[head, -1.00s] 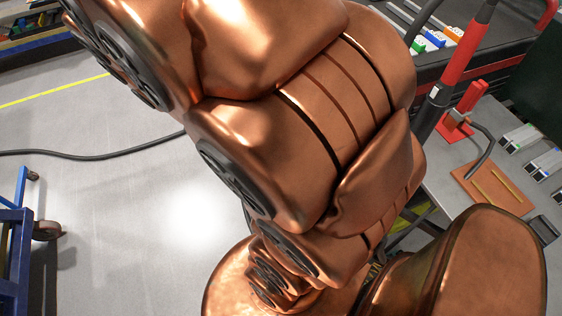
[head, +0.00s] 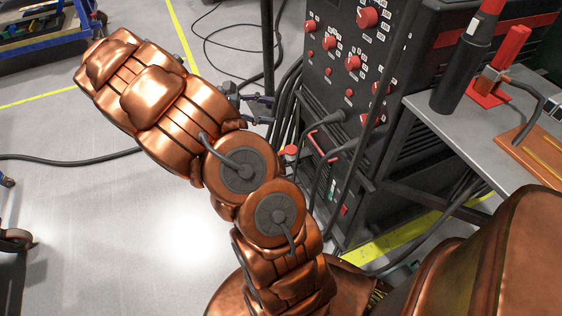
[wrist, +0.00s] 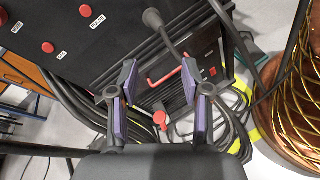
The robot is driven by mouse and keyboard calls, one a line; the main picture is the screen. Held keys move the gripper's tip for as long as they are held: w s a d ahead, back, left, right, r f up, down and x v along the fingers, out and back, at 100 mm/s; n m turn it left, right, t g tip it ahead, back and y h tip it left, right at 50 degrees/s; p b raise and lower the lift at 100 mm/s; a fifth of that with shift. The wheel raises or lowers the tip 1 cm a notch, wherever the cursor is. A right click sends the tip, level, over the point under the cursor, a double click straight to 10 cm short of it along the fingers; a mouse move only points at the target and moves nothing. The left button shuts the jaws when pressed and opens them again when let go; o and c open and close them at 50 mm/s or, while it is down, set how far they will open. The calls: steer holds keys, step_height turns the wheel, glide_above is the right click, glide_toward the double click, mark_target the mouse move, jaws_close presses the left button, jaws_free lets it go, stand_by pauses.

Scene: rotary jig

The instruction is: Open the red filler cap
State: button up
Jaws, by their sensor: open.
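A red round cap (wrist: 160,118), which looks like the filler cap, shows between my fingers in the wrist view, low on the black machine. In the head view it appears as a small red spot (head: 290,150) beside the machine's lower left side. My gripper (wrist: 159,72) is open, with its two purple-padded fingers spread and nothing between the pads. In the head view my gripper (head: 262,104) is small and partly hidden behind my arm, up and left of the cap. I cannot tell the exact distance from fingers to cap.
The black machine (head: 340,95) carries red knobs, thick cables and a red handle bar (head: 322,143); the bar (wrist: 165,74) also shows near my fingertips. A grey table (head: 440,125) stands to the right. Cables lie on the floor. Open floor (head: 110,215) lies to the left.

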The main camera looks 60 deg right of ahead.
steer(key=w+d+f+n+h+b, duration=0.2)
steer(key=d+f+b, duration=0.15)
steer(key=f, duration=0.45)
steer(key=w+d+f+n+h+b, duration=0.1)
steer(key=w+d+f+n+b, duration=0.2)
steer(key=f, duration=0.5)
steer(key=n+h+b, duration=0.3)
steer(key=b, duration=0.6)
glide_toward(282, 153)
steer(key=x, duration=0.2)
steer(key=shift+t, duration=0.4)
steer(key=shift+b+x, duration=1.15)
steer(key=shift+x, duration=2.65)
steer(key=shift+r, duration=0.15)
jaws_close()
steer(key=shift+s+d+r, duration=0.1)
steer(key=shift+d, duration=0.05)
